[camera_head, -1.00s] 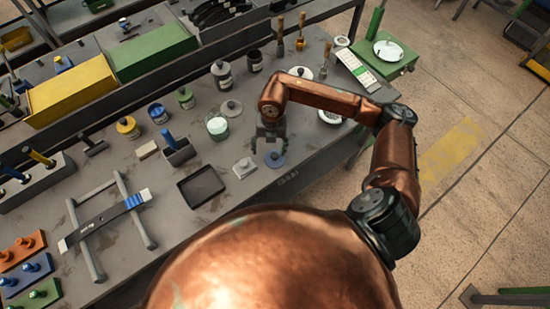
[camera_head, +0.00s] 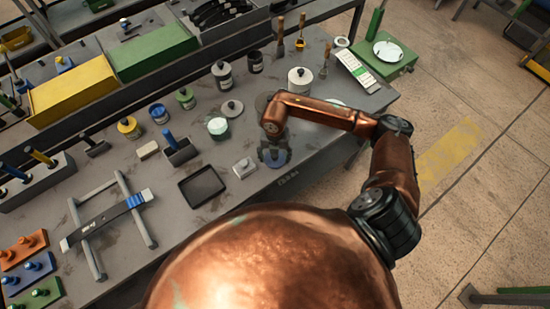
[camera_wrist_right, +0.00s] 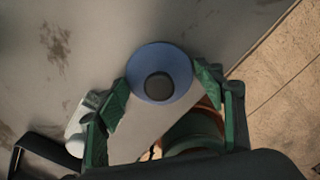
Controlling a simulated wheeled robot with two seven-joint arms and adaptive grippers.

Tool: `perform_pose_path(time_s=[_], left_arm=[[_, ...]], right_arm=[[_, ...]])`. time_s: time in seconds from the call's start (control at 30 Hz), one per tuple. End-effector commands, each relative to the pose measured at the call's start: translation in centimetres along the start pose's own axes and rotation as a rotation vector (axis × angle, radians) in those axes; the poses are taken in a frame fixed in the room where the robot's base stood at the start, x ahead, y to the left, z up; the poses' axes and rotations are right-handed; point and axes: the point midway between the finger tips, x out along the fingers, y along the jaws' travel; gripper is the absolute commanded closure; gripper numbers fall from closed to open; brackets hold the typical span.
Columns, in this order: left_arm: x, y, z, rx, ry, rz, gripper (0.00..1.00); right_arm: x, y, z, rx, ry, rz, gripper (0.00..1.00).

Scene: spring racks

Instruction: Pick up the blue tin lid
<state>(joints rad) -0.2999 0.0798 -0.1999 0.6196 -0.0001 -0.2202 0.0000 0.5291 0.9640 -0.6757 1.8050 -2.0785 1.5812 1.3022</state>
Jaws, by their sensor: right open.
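The blue tin lid (camera_head: 274,158) lies flat near the front edge of the grey workbench. It is a blue disc with a dark round knob, and it shows whole in the right wrist view (camera_wrist_right: 159,73). My right gripper (camera_head: 272,154) is just above the lid and partly covers it in the head view. In the right wrist view its fingers (camera_wrist_right: 161,92) are spread open, with the lid between and just beyond their tips. Nothing is held. My left gripper is not in view.
Left of the lid stand a small pale block-like object (camera_head: 244,167) and a dark tray (camera_head: 202,186). Tins and jars, such as a pale green-topped one (camera_head: 218,128), stand behind. The bench's front edge is close, with tiled floor (camera_head: 480,150) beyond.

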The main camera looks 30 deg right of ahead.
Motion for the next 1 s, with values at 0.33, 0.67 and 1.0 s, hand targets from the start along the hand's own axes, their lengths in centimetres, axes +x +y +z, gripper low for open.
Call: perform_pose_path(time_s=[0.33, 0.67, 1.0], left_arm=[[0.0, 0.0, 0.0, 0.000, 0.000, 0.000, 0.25], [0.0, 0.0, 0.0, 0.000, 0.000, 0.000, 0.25], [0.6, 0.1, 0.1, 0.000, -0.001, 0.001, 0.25]], right_arm=[[-0.1, 0.0, 0.0, 0.000, 0.000, 0.000, 0.60], [-0.1, 0.0, 0.0, 0.000, -0.001, 0.001, 0.67], [-3.1, 0.1, 0.1, -0.001, -0.004, 0.004, 0.67]])
